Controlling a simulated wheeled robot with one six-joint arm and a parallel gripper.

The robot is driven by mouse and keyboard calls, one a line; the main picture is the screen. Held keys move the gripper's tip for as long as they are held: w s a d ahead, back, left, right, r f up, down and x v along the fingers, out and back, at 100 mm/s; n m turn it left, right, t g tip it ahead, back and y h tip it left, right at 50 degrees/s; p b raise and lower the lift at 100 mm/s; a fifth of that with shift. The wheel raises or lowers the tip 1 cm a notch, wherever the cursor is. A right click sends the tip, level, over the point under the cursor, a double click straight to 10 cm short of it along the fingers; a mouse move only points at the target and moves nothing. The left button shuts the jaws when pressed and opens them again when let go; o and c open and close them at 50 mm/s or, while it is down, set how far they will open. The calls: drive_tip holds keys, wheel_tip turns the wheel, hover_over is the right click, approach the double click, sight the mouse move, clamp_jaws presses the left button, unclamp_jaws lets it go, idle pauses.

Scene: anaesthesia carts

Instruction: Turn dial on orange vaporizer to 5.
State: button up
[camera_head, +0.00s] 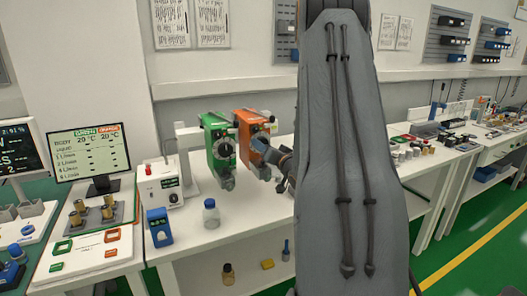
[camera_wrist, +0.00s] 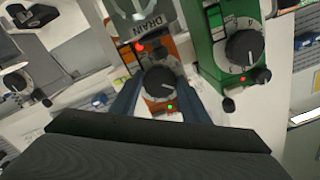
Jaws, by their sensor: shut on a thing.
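In the wrist view the orange vaporizer (camera_wrist: 186,49) is upside down, with a black dial (camera_wrist: 160,84) that has a white pointer line. My gripper (camera_wrist: 155,92) has a blue finger on each side of this dial and is shut on it. In the head view my gripper (camera_head: 268,158) is at the front of the orange vaporizer, and my arm hides part of it. The dial numbers are too small to read. The green vaporizer's dial (camera_wrist: 244,47) is free, beside my gripper.
A monitor (camera_head: 88,152) stands at the left. A white device (camera_head: 160,186), a blue device (camera_head: 158,227) and a blue-capped bottle (camera_head: 211,214) stand on the bench left of the vaporizers. Green floor (camera_head: 470,215) lies open at the right.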

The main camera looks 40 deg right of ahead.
drive_tip(key=n+b, duration=0.2)
drive_tip(key=n, duration=0.1)
drive_tip(key=shift+f+n, duration=0.1)
drive_tip(key=shift+n, duration=0.2)
drive_tip(key=n+b, duration=0.3)
drive_tip(key=shift+d+h, duration=0.1)
drive_tip(key=shift+h, duration=0.2)
drive_tip(key=n+b, duration=0.5)
drive_tip(key=shift+n+h+b, duration=0.3)
drive_tip(key=shift+n+b, duration=0.1)
drive_tip(key=o, duration=0.8)
drive_tip(key=shift+s, duration=0.15)
drive_tip(key=b+v, duration=0.1)
drive_tip(key=v, duration=0.6)
drive_tip(key=shift+s+b, duration=0.3)
